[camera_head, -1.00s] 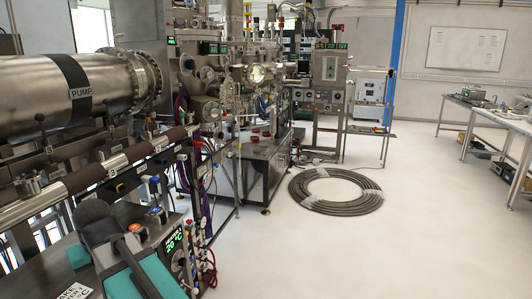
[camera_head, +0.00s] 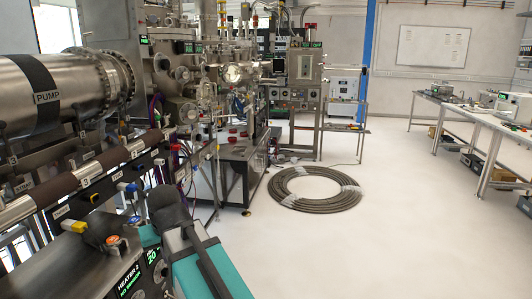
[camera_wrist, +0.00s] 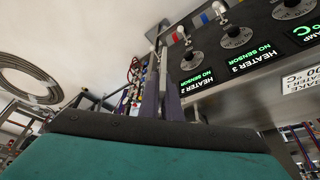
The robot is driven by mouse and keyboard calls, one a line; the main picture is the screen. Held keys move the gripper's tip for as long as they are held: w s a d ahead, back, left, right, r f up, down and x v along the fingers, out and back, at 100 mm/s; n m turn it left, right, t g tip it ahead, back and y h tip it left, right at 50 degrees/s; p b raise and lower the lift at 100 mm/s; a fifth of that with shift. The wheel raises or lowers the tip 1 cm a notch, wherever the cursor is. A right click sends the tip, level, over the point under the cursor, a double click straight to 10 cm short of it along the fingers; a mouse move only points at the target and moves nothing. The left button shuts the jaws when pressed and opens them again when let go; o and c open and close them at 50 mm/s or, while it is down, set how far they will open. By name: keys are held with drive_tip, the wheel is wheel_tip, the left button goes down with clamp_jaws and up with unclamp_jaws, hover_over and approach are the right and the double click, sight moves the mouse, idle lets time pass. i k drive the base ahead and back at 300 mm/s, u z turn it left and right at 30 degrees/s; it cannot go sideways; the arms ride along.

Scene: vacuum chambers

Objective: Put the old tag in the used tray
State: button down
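I cannot make out the old tag or the used tray in either view. My gripper (camera_wrist: 158,88) shows in the wrist view as two grey-purple fingers standing close together beyond the teal wrist housing. They look shut, with nothing visible between them. The fingers are beside the dark heater panel (camera_wrist: 255,45), whose displays read HEATER 2 and HEATER 3, NO SENSOR. In the head view my teal and dark arm is at the lower middle, and the fingers are hidden there.
The pump cylinder (camera_head: 45,95) and a pipe rail (camera_head: 90,180) with tags and clamps fill the left. Vacuum chambers (camera_head: 235,75) stand behind. A hose coil (camera_head: 315,188) lies on the floor. Workbenches (camera_head: 480,115) stand at the right. The floor between is open.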

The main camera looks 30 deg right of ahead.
sight(239, 151)
drive_tip(key=u, duration=0.2)
drive_tip(key=k, duration=0.15)
drive_tip(key=z, duration=1.7)
drive_tip(key=i, duration=2.8)
